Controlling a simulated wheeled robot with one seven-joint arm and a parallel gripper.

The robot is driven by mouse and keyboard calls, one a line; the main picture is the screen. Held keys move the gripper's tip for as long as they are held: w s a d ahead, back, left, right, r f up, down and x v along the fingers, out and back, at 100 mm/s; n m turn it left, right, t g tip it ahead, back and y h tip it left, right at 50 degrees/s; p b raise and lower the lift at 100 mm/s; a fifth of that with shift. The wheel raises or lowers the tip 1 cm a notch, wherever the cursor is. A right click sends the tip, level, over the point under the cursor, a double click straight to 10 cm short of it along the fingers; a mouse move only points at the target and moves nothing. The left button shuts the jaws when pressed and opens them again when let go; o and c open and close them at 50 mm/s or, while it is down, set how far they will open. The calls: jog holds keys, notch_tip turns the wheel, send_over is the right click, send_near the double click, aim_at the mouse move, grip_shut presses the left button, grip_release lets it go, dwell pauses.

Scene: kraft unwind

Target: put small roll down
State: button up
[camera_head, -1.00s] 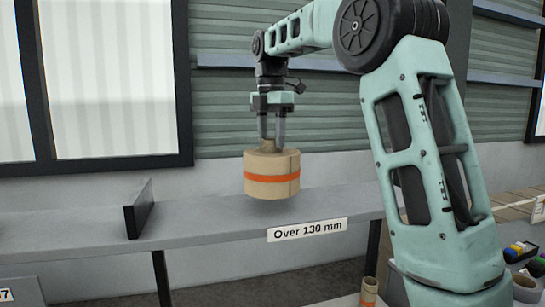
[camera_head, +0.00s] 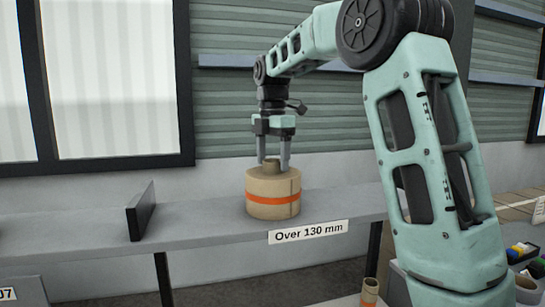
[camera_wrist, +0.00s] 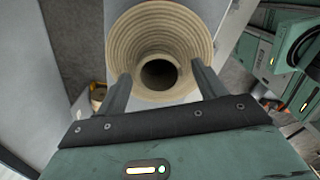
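The small roll (camera_head: 273,193) is tan kraft paper with an orange band and a protruding core. It stands upright on the grey shelf (camera_head: 355,205), just behind the "Over 130 mm" label (camera_head: 308,232). In the wrist view the roll (camera_wrist: 198,35) shows its wound end and dark core hole. My gripper (camera_head: 273,161) is directly above the roll, pointing down. Its fingers are spread on either side of the core, with a gap on both sides in the wrist view (camera_wrist: 161,71). The gripper is open and holds nothing.
A dark upright divider (camera_head: 141,211) stands on the shelf left of the roll, with free shelf between. A corrugated wall (camera_head: 225,110) is behind. A small tube with an orange band (camera_head: 369,292) stands below, and small coloured items (camera_head: 522,250) lie at right.

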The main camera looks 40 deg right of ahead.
jog(key=shift+r, duration=0.1)
notch_tip(320, 180, up, 12)
jog(key=shift+b, duration=0.3)
dwell(0.3)
jog(key=s+a+f+m+y, duration=0.1)
jog(key=s+a+f+m, duration=0.1)
jog(key=a+f, duration=0.8)
jog(key=s+a+f+m, duration=0.25)
jog(key=a+f, duration=0.35)
jog(key=a, duration=0.8)
jog(key=s+a+f+m, duration=0.3)
jog(key=s+f, duration=0.5)
jog(key=s, duration=0.4)
jog(key=s+a+f+m, duration=0.3)
jog(key=s+a+f, duration=0.2)
jog(key=s+f, duration=0.3)
jog(key=s, duration=0.4)
jog(key=shift+f, duration=0.25)
